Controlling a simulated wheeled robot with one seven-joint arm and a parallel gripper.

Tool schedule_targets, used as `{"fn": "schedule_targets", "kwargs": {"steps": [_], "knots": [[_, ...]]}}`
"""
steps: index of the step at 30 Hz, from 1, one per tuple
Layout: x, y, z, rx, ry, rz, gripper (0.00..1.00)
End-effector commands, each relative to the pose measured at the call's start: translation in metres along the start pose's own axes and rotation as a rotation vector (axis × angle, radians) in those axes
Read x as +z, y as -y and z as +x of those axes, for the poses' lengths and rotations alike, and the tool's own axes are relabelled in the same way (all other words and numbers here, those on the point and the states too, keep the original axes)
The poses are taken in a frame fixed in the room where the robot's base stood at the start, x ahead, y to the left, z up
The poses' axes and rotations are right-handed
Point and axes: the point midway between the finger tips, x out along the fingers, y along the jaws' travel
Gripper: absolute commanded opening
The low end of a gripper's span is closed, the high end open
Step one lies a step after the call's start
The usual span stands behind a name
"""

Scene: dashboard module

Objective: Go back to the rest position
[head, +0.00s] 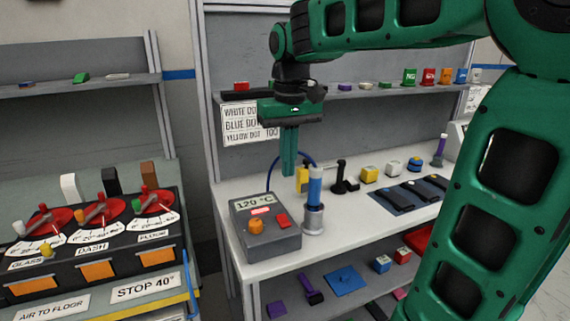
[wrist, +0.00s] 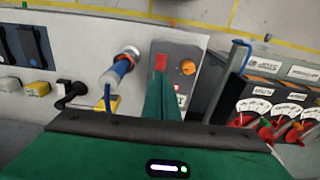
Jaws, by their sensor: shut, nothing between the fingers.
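My gripper (head: 289,172) is green and points down over the workbench (head: 240,195), its two fingers together with nothing between them. In the head view it hangs just above and behind the grey control box (head: 262,226), which shows 120 °C and carries an orange knob and a red button. In the wrist view the closed fingers (wrist: 165,100) reach toward the same box (wrist: 178,62). A blue-handled tool (head: 315,186) stands upright in a metal holder right of the box, apart from my gripper. My green arm comes in from the upper right.
A yellow block (head: 303,179), a black stand (head: 344,178) and several small blocks line the bench. A shelf (head: 345,94) with small items runs behind my gripper. A dial panel (head: 95,240) with red levers stands at left. A floor gap separates it from the bench.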

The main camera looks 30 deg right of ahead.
Motion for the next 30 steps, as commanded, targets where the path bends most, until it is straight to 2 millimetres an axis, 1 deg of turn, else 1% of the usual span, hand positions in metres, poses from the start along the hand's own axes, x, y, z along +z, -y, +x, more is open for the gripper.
{"fn": "schedule_targets", "kwargs": {"steps": [12, 14, 16, 17, 20, 21, 23, 24, 27, 30], "knots": [[0.001, -0.001, 0.001, 0.000, 0.000, 0.003, 0.00], [0.006, -0.006, 0.004, 0.001, 0.001, 0.015, 0.00], [0.019, -0.018, 0.012, 0.003, 0.004, 0.047, 0.00], [0.027, -0.025, 0.017, 0.004, 0.004, 0.067, 0.00], [0.064, -0.054, 0.040, 0.008, 0.012, 0.154, 0.00], [0.082, -0.065, 0.052, 0.009, 0.014, 0.192, 0.00], [0.110, -0.081, 0.069, 0.009, 0.019, 0.247, 0.00], [0.127, -0.089, 0.081, 0.008, 0.023, 0.281, 0.00], [0.168, -0.104, 0.107, 0.006, 0.031, 0.355, 0.00], [0.197, -0.112, 0.127, 0.003, 0.039, 0.403, 0.00]]}}
